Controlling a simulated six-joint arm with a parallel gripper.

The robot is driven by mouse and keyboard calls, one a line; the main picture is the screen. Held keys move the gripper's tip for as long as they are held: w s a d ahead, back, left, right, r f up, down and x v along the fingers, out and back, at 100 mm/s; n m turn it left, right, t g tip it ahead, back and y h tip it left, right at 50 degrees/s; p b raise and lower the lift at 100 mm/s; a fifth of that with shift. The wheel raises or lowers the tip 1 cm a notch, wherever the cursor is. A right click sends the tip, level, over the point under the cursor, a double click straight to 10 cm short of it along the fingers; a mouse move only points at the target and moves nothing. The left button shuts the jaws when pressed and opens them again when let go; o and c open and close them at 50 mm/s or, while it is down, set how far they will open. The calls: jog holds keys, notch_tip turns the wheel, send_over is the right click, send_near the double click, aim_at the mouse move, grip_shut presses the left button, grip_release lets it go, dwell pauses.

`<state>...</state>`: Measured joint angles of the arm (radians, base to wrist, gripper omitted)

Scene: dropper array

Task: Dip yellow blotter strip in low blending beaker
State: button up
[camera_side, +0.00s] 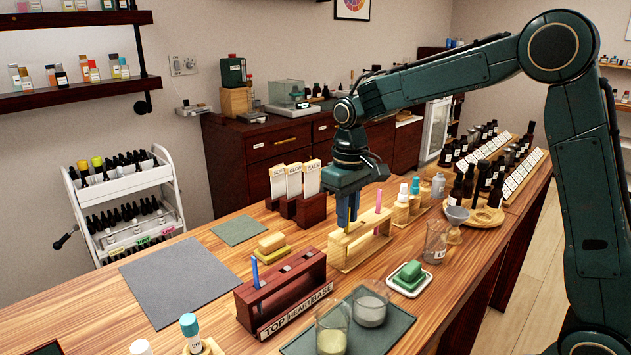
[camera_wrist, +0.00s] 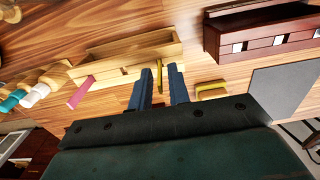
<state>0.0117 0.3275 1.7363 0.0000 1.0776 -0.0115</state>
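The yellow blotter strip (camera_wrist: 159,74) stands at the light wooden rack (camera_side: 346,262), between my gripper's fingers in the wrist view. My gripper (camera_side: 347,222) points down over the rack's left part. Its blue fingers (camera_wrist: 160,86) are apart, with gaps visible beside the strip. In the side view the fingers mostly hide the strip. Two glass beakers stand on a dark tray (camera_side: 398,328) at the front: one with pale yellow-green contents (camera_side: 332,336), one with greyish contents (camera_side: 370,306). I cannot tell which is the low blending beaker.
A pink strip (camera_side: 378,201) stands in the wooden rack's right part. A dark red rack (camera_side: 285,290) labelled TOP, HEART, BASE holds a blue strip (camera_side: 255,272). A clear beaker (camera_side: 435,242) and a green block on a dish (camera_side: 409,283) are right. A grey mat (camera_side: 178,280) lies clear.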

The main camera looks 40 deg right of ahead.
grip_shut()
jog(key=shift+r, duration=0.75)
dwell(0.4)
jog(key=shift+r, duration=3.65)
